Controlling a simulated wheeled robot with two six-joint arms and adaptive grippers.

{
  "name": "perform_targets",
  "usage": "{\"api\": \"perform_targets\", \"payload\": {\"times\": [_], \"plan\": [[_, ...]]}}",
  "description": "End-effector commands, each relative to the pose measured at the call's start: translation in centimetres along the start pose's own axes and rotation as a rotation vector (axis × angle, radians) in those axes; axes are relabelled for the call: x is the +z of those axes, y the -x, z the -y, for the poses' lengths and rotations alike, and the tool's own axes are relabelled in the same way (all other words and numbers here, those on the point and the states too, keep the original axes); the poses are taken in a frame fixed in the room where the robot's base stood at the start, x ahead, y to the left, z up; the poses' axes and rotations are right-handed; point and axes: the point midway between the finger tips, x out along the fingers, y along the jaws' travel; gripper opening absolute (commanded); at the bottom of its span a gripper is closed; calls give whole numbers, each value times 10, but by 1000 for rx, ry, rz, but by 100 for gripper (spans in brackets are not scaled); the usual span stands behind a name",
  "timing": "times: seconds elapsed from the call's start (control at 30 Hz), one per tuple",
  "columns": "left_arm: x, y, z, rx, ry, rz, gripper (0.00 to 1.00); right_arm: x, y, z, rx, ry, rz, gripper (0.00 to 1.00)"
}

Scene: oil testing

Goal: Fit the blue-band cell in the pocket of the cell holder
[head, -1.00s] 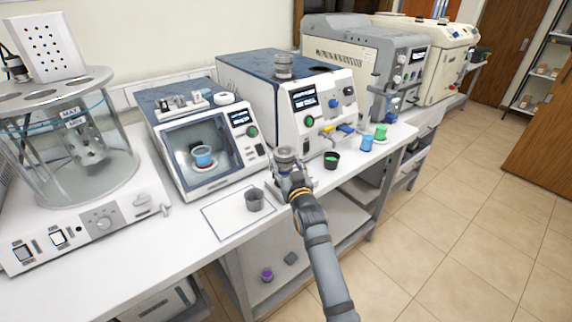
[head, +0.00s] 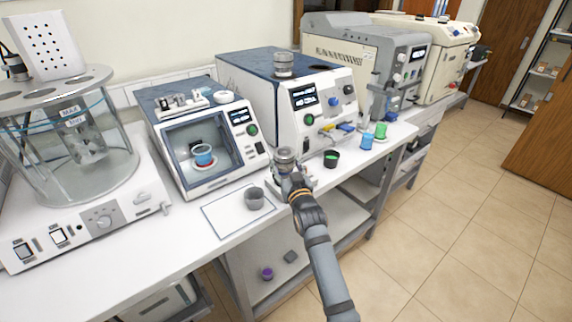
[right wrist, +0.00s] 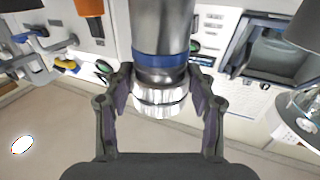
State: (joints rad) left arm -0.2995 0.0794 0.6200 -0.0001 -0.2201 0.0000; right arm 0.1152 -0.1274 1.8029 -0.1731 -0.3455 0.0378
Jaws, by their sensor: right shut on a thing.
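The blue-band cell is a metal cylinder with a dark blue band (right wrist: 160,60) and a ridged silver collar, seen close up in the right wrist view. My right gripper (right wrist: 162,98) is shut on it, one finger on each side of the collar. In the head view the right gripper (head: 290,172) holds the cell (head: 284,155) upright in front of the middle white instrument, above the bench's front edge. The band is too small to make out there. I cannot pick out the cell holder or its pocket with certainty. My left gripper is not in view.
A grey cup (head: 254,198) stands on a white outlined mat (head: 222,222) left of the gripper. A dark cup with green inside (head: 331,158) is close on the right. The middle instrument (head: 312,127) stands behind. A blue cup (head: 367,140) and green cup (head: 381,130) are further right.

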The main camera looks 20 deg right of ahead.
Motion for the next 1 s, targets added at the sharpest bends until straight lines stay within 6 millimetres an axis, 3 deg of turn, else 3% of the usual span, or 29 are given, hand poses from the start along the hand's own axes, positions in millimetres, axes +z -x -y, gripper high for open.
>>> {"api": "perform_targets", "payload": {"times": [1.0], "plan": [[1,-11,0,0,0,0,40,19,0,0,0,1,-5,14]]}}
